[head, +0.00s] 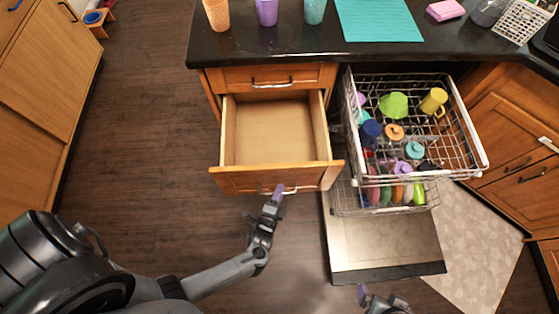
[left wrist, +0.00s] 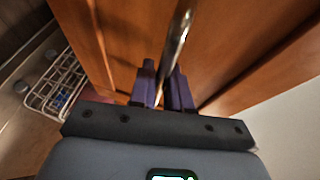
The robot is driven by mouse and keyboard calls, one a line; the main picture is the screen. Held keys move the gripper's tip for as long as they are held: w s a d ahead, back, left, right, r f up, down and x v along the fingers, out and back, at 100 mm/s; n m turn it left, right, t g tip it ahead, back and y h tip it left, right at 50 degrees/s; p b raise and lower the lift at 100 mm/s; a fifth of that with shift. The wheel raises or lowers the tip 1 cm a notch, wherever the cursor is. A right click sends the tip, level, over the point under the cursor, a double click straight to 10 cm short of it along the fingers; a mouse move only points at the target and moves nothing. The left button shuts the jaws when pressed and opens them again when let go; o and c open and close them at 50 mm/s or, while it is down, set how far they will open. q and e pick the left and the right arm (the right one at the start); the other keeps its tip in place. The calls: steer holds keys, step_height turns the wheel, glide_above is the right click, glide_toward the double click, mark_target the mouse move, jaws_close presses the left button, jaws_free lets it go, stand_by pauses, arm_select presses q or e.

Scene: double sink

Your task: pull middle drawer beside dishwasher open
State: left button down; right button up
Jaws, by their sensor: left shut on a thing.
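The middle drawer (head: 277,178) beside the dishwasher is pulled well out, and its empty wooden inside shows. A metal bar handle (head: 290,189) runs along its front. My left gripper (head: 278,192) is at this handle, shut on it. In the left wrist view the handle (left wrist: 181,40) passes between the dark fingers (left wrist: 163,88) of my left gripper, close to the wooden drawer front. The dishwasher (head: 388,236) to the right has its door down and its racks out. My right gripper (head: 363,292) shows only partly at the bottom edge, and its jaw state is unclear.
The upper dishwasher rack (head: 480,150), loaded with cups and lids, stands close to the drawer's right side. A closed top drawer (head: 268,78) sits above. The counter (head: 350,48) holds cups and a teal mat (head: 378,20). The floor (head: 150,130) on the left is clear.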

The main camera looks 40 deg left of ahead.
arm_select(q)
steer(key=shift+s+d+p, duration=0.3)
steer(key=shift+s+d, duration=1.1)
steer(key=shift+s, duration=0.25)
arm_select(e)
steer(key=shift+w+a+r, duration=0.1)
steer(key=shift+a+r, duration=0.1)
steer(key=shift+r, duration=0.3)
arm_select(q)
steer(key=c, duration=1.4)
jaws_free()
steer(key=shift+c, duration=0.2)
arm_select(e)
steer(key=shift+d, duration=0.1)
